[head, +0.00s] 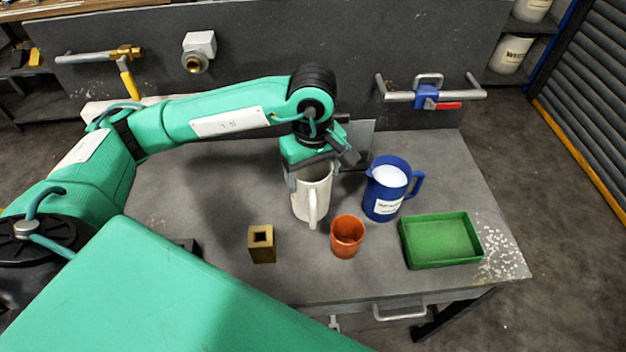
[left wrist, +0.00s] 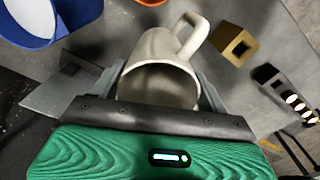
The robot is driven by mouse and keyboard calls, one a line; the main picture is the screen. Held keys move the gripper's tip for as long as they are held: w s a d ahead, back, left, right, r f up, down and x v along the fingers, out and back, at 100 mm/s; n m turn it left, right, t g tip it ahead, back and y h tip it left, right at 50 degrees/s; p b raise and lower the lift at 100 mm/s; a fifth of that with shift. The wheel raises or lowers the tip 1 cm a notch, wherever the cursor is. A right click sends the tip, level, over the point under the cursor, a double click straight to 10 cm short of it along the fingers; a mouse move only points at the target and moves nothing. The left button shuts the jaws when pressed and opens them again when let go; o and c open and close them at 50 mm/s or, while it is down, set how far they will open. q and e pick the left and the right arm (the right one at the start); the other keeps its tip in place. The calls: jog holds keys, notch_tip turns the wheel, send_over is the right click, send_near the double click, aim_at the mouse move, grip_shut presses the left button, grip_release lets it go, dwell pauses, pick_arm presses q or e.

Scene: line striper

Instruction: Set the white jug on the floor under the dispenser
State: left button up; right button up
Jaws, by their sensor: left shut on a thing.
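The white jug (head: 312,196) is over the grey worktable, upright, its handle toward the front. My left gripper (head: 311,172) is shut on it from above, near its rim. In the left wrist view the jug (left wrist: 160,80) sits between the two fingers of my left gripper (left wrist: 162,90), and its open mouth faces the camera. I cannot tell whether its base touches the tabletop. A white box with a round brass outlet (head: 198,52) is on the back panel; it may be the dispenser. My right gripper is not in view.
A blue jug (head: 384,190), an orange cup (head: 347,237), a brass square block (head: 262,244) and a green tray (head: 441,240) stand on the worktable (head: 465,185). A yellow-handled brass valve (head: 127,75) and a blue-and-red valve (head: 428,97) are at the back. Open floor lies right.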

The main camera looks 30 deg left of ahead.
pick_arm(q)
notch_tip(320, 180, down, 3)
jog(key=shift+f+p, duration=0.15)
jog(key=shift+p, duration=0.2)
jog(key=shift+f+b, duration=0.3)
jog(key=shift+b, duration=0.05)
jog(key=o, duration=1.3)
jog(key=shift+r, duration=0.1)
